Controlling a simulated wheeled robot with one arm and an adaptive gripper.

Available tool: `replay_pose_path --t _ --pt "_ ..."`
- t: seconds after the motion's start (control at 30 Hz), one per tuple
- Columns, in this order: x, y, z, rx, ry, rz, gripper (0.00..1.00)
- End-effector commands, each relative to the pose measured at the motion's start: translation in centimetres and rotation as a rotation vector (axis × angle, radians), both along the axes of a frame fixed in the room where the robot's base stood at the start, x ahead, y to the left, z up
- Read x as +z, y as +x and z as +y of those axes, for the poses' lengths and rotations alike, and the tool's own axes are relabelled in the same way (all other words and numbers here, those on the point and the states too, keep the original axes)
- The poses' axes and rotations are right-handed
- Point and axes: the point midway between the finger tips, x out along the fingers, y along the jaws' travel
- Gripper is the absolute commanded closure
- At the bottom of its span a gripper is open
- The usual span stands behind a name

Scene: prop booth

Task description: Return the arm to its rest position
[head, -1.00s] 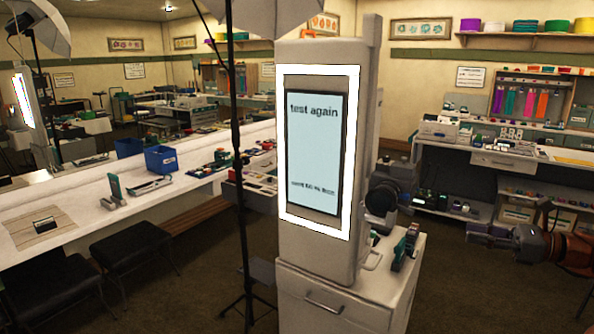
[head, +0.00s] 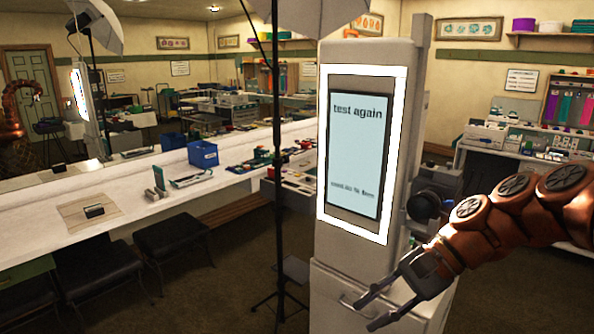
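My orange-brown segmented arm (head: 520,215) reaches in from the right edge of the head view, raised and bent, not folded close. My gripper (head: 369,312) points down and left, in front of the white kiosk's lower cabinet in the picture. Its two dark grey fingers are spread apart, with nothing seen between them. Whether the fingers touch the cabinet cannot be told. The arm hides part of the kiosk's right side and the shelves behind.
The white kiosk (head: 395,150) has a lit screen (head: 357,150) reading "test again". A thin black light stand (head: 279,200) is left of it. A long white counter (head: 130,212) runs along the left, with black stools (head: 175,240) below. Dark floor shows between counter and kiosk.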

Motion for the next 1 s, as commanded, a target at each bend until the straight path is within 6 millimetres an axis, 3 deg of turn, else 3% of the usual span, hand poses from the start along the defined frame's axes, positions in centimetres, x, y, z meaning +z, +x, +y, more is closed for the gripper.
replay_pose_path --t 0.1,0.27,0.6,0.8,1.0 --pt "-2.1 -3.6 1.6 0.130 -0.123 -0.060 0.73" --pt "-5.1 -8.3 1.9 0.305 -0.281 -0.134 0.73" --pt "-10.7 -16.9 -2.2 0.656 -0.582 -0.250 0.73" --pt "-12.4 -19.5 -4.8 0.779 -0.679 -0.277 0.73" --pt "-12.7 -20.1 -5.6 0.813 -0.704 -0.286 0.73"
